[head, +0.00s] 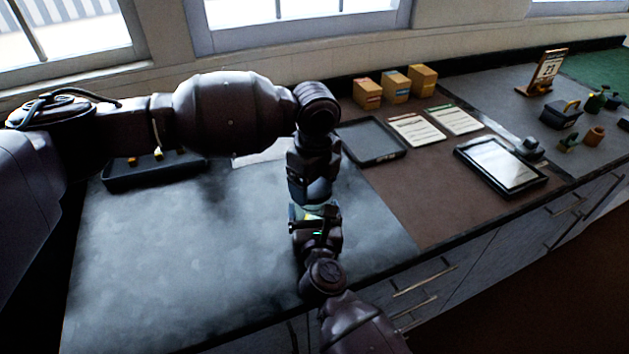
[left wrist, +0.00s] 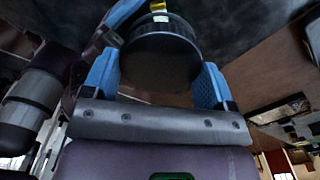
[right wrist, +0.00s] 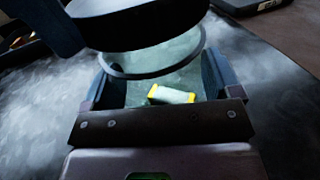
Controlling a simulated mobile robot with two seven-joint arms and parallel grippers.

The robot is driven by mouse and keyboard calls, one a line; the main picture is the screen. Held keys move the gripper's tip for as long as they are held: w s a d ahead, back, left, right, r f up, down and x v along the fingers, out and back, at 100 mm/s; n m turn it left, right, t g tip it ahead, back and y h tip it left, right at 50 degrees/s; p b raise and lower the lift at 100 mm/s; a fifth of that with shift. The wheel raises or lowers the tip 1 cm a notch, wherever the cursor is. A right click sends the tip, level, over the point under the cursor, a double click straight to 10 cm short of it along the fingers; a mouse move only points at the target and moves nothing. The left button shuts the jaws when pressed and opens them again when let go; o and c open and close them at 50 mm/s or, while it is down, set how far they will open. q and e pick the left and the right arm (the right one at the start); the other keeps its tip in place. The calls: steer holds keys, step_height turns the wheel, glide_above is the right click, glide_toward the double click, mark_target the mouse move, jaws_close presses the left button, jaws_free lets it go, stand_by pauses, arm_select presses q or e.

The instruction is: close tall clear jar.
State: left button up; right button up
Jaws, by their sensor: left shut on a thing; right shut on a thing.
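My left gripper (head: 311,194) points down from above and is shut on a round black lid (left wrist: 160,52), held between its blue fingers. The lid also shows dark at the top of the right wrist view (right wrist: 150,22). My right gripper (head: 316,228) is shut on the clear jar (right wrist: 165,68), between its two fingers, below the left gripper. The jar's round rim faces up, just under the lid. The lid looks slightly above the rim; I cannot tell whether they touch. A pale piece with yellow ends (right wrist: 172,94) shows at the jar.
A black tray (head: 150,172) lies at the back left of the counter. To the right are a grey tray (head: 372,141), several boxes (head: 396,88), paper sheets (head: 416,130) and a tablet (head: 500,164). The grey mat (head: 160,260) is clear at the left.

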arm_select(q)
steer(key=shift+f, duration=0.5)
arm_select(e)
steer(key=c, duration=0.4)
arm_select(q)
steer(key=m, duration=0.4)
arm_select(e)
steer(key=shift+c, duration=0.3)
arm_select(q)
steer(key=m, duration=0.4)
steer(key=shift+a+m, duration=0.1)
steer(key=shift+m, duration=0.2)
steer(key=m, duration=1.1)
steer(key=shift+a+m, duration=0.1)
steer(key=shift+m, duration=0.3)
steer(key=o, duration=0.8)
